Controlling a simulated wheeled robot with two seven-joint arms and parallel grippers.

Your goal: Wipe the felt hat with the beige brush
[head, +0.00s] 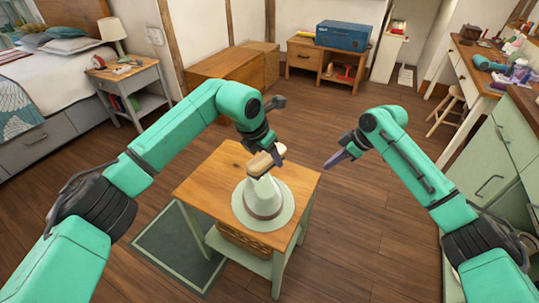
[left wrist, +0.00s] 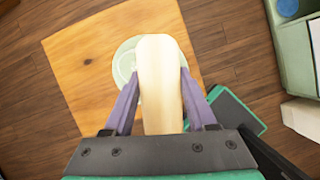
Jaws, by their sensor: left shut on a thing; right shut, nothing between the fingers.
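The pale green felt hat (head: 279,217) with a brownish band sits brim down on a small wooden-topped table (head: 208,184). In the left wrist view the hat brim (left wrist: 121,66) shows partly behind the brush. My left gripper (head: 268,152) is shut on the beige brush (head: 260,164), which is at the top of the hat's crown. I cannot tell whether it touches the hat. In the left wrist view the brush (left wrist: 160,85) lies between the two purple fingers. My right gripper (head: 337,159) is shut and empty, to the right of the table in the air.
A dark green mat (head: 165,250) lies on the floor left of the table. A bed and nightstand (head: 135,80) stand at the left. Green drawers (head: 485,170) and a cluttered desk are at the right. The wooden floor around the table is mostly clear.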

